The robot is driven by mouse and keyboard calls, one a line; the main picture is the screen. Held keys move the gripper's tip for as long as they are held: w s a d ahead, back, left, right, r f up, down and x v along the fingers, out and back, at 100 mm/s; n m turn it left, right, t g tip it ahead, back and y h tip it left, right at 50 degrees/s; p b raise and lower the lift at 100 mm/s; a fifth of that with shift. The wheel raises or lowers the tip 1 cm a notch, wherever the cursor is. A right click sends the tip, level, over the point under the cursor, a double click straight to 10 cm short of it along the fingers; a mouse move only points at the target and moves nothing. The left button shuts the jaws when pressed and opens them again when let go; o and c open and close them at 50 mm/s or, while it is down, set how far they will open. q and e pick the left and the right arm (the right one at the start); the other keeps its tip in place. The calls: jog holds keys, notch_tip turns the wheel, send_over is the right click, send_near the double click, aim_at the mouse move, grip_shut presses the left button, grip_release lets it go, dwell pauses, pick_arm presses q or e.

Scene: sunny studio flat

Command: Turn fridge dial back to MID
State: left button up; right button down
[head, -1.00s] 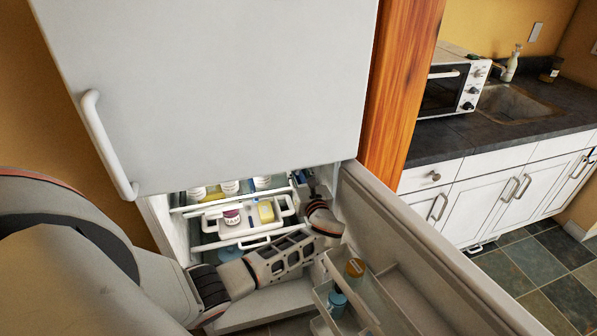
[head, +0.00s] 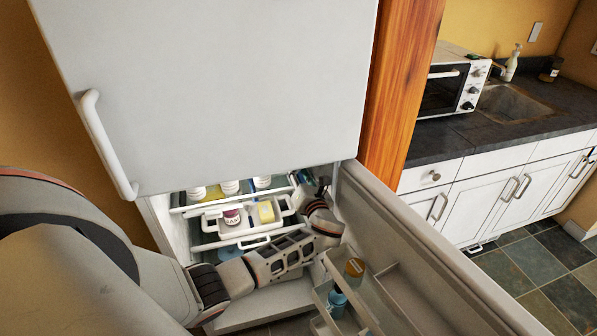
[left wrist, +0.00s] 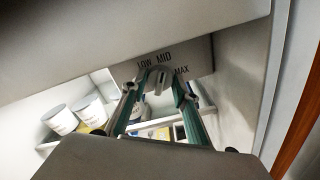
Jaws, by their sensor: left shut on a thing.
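The white fridge dial (left wrist: 157,80) shows in the left wrist view, on a grey panel (left wrist: 192,57) printed LOW, MID and MAX. The dial is below the word MID, but I cannot tell its exact pointing direction. My left gripper (left wrist: 160,84) is shut on the dial, with a green-edged finger on each side of it. In the head view my left arm reaches into the open fridge, and the gripper (head: 322,184) is at the right inner wall, mostly hidden by my wrist. The dial is hidden there. My right gripper is out of view.
The fridge door (head: 440,255) stands open at the right, its shelf holding an orange-brown jar (head: 355,268) and a blue bottle (head: 337,300). A white tray (head: 212,226) with a jar and a yellow block is left of my wrist. The closed upper door (head: 220,90) overhangs the opening.

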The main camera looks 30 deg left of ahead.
pick_arm(q)
jog(key=shift+f, duration=0.15)
jog(key=o, duration=0.9)
jog(key=shift+c, duration=0.2)
jog(key=shift+o, duration=1.3)
jog(key=v, duration=1.2)
